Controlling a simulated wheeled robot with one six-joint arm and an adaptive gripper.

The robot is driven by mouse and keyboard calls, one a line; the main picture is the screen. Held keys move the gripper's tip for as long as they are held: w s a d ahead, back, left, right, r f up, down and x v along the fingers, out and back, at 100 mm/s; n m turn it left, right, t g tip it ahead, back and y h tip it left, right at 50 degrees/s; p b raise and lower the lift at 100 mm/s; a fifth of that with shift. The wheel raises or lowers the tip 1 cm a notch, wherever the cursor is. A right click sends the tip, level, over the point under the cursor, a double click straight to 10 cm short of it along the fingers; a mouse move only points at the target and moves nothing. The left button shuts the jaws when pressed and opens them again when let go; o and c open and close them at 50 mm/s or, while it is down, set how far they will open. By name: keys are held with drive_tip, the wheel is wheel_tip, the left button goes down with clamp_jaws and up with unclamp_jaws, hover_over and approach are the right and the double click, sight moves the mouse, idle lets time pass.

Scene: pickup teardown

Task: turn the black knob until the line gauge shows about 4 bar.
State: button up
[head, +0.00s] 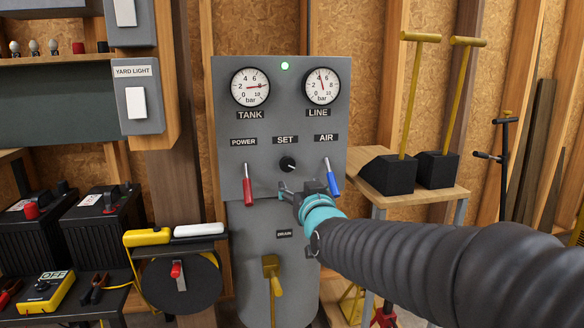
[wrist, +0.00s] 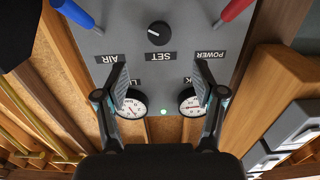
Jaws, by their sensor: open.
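The black knob (head: 288,164) sits under the SET label on the grey panel (head: 240,200). It also shows in the wrist view (wrist: 159,33), upside down, with a small white mark at its left. The line gauge (head: 322,87) is at the panel's upper right; its red needle points nearly straight up, a little left, between 4 and 6. My gripper (head: 290,191) is below and slightly right of the knob in the head view. In the wrist view my gripper (wrist: 160,76) is open and empty, its two fingers apart, with the knob beyond the gap between them.
The tank gauge (head: 250,87) reads near 8. A red POWER lever (head: 248,187) and a blue AIR lever (head: 332,178) flank the knob, the blue one close to my gripper. A yellow drain handle (head: 272,275) is below. A green lamp (head: 285,66) is lit.

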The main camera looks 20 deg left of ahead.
sight(288, 167)
drive_tip(key=x, duration=0.4)
drive_tip(key=p+x, duration=0.1)
drive_tip(key=x, duration=0.4)
drive_tip(key=p+x, duration=0.1)
drive_tip(key=x, duration=0.3)
drive_tip(key=shift+w+a+r, duration=0.1)
drive_tip(key=shift+w+r, duration=0.25)
drive_tip(key=shift+w, duration=0.05)
drive_tip(key=c, duration=1.1)
drive_tip(key=shift+f, duration=0.1)
